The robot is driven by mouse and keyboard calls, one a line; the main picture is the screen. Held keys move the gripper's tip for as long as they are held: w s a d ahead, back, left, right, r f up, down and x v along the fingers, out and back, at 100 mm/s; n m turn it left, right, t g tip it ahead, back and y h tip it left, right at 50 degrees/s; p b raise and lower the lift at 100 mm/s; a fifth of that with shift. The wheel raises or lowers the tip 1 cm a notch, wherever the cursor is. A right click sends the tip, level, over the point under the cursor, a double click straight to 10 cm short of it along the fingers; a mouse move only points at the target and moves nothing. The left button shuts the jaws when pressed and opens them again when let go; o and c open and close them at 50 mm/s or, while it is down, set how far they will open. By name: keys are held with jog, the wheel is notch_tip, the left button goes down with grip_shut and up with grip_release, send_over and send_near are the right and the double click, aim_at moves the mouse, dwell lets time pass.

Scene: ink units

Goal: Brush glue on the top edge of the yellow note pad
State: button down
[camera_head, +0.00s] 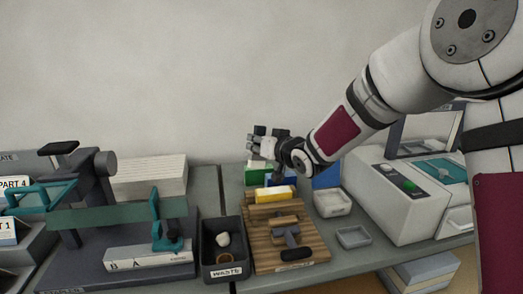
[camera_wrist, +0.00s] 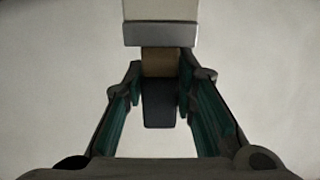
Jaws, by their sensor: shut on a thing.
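The yellow note pad (camera_head: 276,194) lies at the back of a slatted wooden board (camera_head: 308,246) on the bench. My gripper (camera_head: 258,139) is above and behind the pad, apart from it, in front of the wall. In the wrist view my gripper (camera_wrist: 160,90) is shut on a brush. The brush has a dark handle end (camera_wrist: 159,108), a brown section, a grey band (camera_wrist: 160,34) and a pale wide end at the top of the view. In the head view the brush is small and partly hidden by the fingers. Whether glue is on it I cannot tell.
Green (camera_head: 257,172) and blue pads stand behind the yellow one. A waste bin (camera_head: 224,272) is left of the board, and a dark stapler-like machine (camera_head: 125,235) further left. Two small trays (camera_head: 333,203) and a white machine (camera_head: 400,200) stand right.

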dwell(0.4)
jog(key=shift+f+b, duration=0.45)
jog(key=shift+f, duration=0.1)
jog(key=shift+r+p, duration=0.15)
jog(key=shift+p, duration=0.15)
